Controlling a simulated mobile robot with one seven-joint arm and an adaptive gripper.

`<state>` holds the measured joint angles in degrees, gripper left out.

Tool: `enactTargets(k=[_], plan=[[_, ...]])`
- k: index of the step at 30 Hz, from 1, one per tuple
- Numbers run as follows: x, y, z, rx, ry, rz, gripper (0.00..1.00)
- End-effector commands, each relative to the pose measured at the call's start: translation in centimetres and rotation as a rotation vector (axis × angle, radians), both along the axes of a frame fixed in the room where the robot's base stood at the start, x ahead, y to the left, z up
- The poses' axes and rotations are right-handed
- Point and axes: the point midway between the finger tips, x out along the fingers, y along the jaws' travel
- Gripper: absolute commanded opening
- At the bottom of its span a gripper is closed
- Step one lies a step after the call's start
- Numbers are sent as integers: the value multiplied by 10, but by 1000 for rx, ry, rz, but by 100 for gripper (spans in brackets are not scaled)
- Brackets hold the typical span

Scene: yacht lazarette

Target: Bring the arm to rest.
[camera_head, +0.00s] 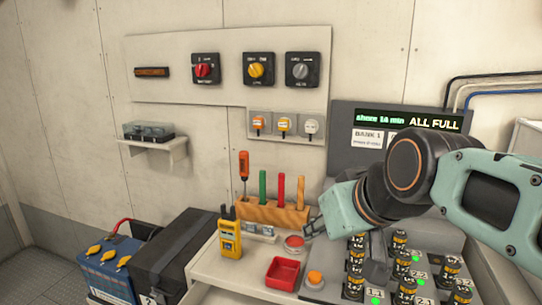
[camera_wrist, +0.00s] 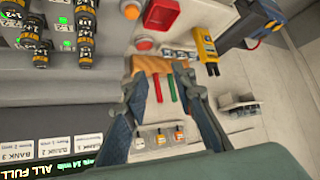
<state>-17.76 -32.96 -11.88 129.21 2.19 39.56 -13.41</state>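My gripper (camera_wrist: 159,72) shows in the wrist view with its two dark fingers apart and nothing held between them. In the gap, farther off, are a wooden tool block (camera_wrist: 152,64) and its red and green handles. In the head view my arm (camera_head: 420,180) reaches in from the right, bent over the right part of the bench. Its wrist end hangs above the battery console (camera_head: 430,262) and hides part of it. The fingers are hard to make out there.
The bench holds a tool block (camera_head: 270,212), yellow meter (camera_head: 230,238), red tray (camera_head: 283,273) and buttons (camera_head: 294,242). Several dark cylinders (camera_head: 400,240) stand on the console. A display (camera_head: 408,121) reads ALL FULL. Batteries (camera_head: 105,265) stand at left. Wall switches (camera_head: 258,69) hang behind.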

Motion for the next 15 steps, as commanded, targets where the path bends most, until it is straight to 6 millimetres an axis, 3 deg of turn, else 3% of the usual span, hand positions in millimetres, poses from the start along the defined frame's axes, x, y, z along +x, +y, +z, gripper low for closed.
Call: enactTargets(k=[1,3,11,12,15], plan=[[-19,-10,-25,-2,44,-46,24],[-43,-18,-52,-5,104,-103,24],[-121,-48,-135,-35,293,-322,24],[-116,-45,-108,-30,284,-308,24],[-115,-44,-88,-30,284,-303,24]])
